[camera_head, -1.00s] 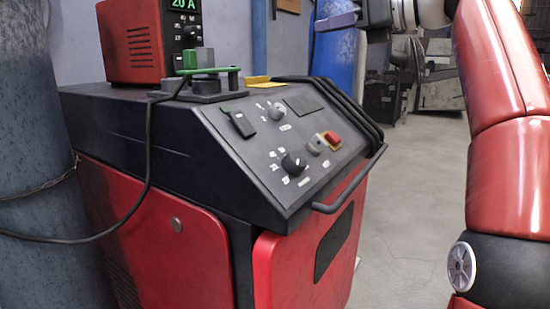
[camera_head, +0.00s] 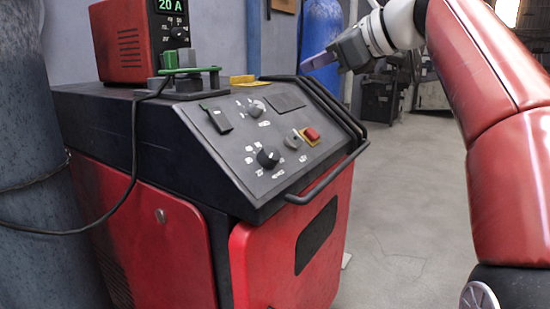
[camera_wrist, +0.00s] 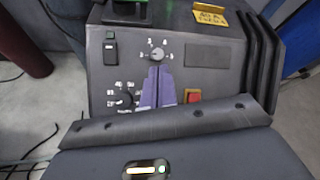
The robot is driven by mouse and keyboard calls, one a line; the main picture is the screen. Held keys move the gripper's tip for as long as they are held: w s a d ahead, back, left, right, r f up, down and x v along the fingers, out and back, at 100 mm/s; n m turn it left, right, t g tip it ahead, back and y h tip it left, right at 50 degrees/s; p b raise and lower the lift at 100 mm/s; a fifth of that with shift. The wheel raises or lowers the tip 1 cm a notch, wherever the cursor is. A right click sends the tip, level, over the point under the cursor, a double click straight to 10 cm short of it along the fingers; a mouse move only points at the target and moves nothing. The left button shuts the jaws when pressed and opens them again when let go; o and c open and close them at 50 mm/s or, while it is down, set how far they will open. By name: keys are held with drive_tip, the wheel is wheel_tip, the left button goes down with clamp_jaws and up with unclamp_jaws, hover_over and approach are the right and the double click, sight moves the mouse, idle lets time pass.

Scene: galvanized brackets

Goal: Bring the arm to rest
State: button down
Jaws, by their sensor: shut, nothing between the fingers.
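My red arm (camera_head: 500,110) comes in from the right in the head view. My gripper (camera_head: 320,62) is in the air at the top right, just past the right end of the welding machine's panel in that picture. Its purple fingers are together and hold nothing. In the wrist view the purple fingers of my gripper (camera_wrist: 157,85) point toward the control panel (camera_wrist: 205,80), in front of its knobs. I cannot tell the exact distance to the panel.
The red and black machine (camera_head: 160,150) carries knobs, a red button (camera_head: 312,134), a front handle (camera_head: 325,180) and a yellow tag (camera_head: 242,80). A smaller red unit (camera_head: 122,45) reading 20 A stands on top. A grey cylinder (camera_head: 45,170) is at left, a blue one (camera_head: 318,30) behind.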

drive_tip(key=s+d+f+n+g+h, duration=0.1)
drive_tip(key=s+d+f+n+h, duration=0.1)
drive_tip(key=s+f+n, duration=0.5)
drive_tip(key=s+d+f+n+g+h, duration=0.1)
drive_tip(key=s+d+f+n+h, duration=0.2)
drive_tip(key=f, duration=1.7)
drive_tip(key=s+d+f+n+g+h, duration=0.1)
drive_tip(key=s+d+f+n+h, duration=0.2)
drive_tip(key=s+f+n, duration=0.8)
drive_tip(key=s+f+h, duration=0.2)
drive_tip(key=s+f, duration=0.1)
drive_tip(key=s, duration=0.1)
drive_tip(key=shift+f+n, duration=0.2)
drive_tip(key=shift+n, duration=0.1)
